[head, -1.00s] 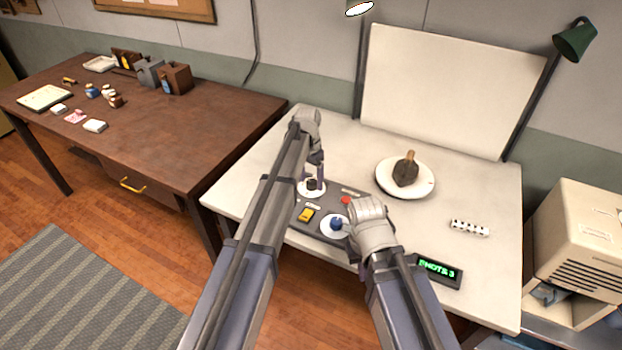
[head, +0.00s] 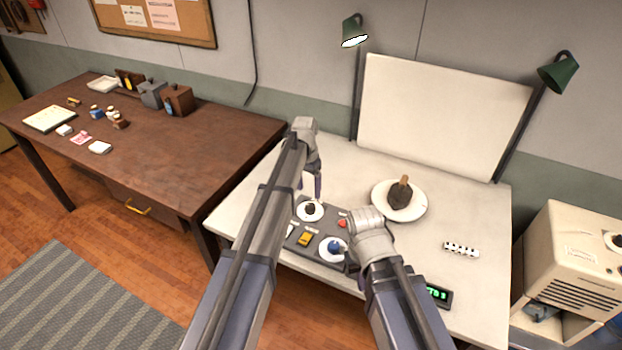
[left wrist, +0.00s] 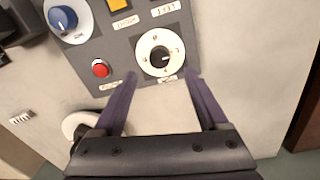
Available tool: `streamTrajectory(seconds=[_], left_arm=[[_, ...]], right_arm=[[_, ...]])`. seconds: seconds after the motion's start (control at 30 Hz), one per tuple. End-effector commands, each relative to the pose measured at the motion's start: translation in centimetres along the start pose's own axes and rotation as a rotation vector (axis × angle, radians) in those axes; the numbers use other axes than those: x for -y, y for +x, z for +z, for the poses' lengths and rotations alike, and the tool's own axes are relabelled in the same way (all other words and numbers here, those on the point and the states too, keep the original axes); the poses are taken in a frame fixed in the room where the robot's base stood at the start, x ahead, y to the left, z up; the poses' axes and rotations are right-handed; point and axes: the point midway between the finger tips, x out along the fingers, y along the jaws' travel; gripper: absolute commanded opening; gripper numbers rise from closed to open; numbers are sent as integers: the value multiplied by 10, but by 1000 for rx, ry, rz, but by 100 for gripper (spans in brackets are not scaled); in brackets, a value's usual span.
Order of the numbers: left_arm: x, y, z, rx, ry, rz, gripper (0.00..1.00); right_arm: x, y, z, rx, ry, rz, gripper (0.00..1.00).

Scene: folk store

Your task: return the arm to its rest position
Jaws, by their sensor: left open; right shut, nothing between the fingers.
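My left gripper (head: 318,195) is open and empty, fingers down beside the control panel (head: 322,226) on the white table. In the left wrist view its two fingers (left wrist: 160,80) stand apart, short of the black knob (left wrist: 160,57) on its white dial; the knob also shows in the head view (head: 310,208). My right gripper (head: 350,252) is shut beside the blue knob (head: 334,246); its fingertips are mostly hidden by its own wrist.
A white plate (head: 381,207) holds a dark lump with a brown stick. A white board (head: 440,115) stands behind, with green lamps (head: 352,30) above. A green-lit display (head: 438,294) lies beside my right arm. A beige machine (head: 575,265) stands right, a brown desk (head: 190,135) left.

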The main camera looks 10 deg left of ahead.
Motion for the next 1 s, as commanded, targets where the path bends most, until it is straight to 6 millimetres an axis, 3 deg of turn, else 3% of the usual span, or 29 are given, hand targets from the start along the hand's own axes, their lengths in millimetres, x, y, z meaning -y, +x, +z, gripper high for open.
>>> streamTrajectory(seconds=[0.17, 0.27, 0.37, 0.5, 0.6, 0.7, 0.8, 1.0], left_arm=[[-2, 0, 2, 1, 0, -1, 76], [-24, 1, 20, 8, -8, -8, 76], [-67, 4, 59, 22, -31, -24, 76], [-130, 7, 127, 43, -80, -62, 76], [-164, 8, 172, 53, -114, -89, 76], [-187, 9, 208, 59, -144, -113, 76], [-201, 9, 232, 61, -165, -129, 76], [-208, 9, 244, 63, -182, -141, 76]], right_arm=[[0, 0, 0, 0, 0, 0, 0], [0, 0, 0, 0, 0, 0, 0], [0, 0, 0, 0, 0, 0, 0], [0, 0, 0, 0, 0, 0, 0], [0, 0, 0, 0, 0, 0, 0], [0, 0, 0, 0, 0, 0, 0], [0, 0, 0, 0, 0, 0, 0], [0, 0, 0, 0, 0, 0, 0]])
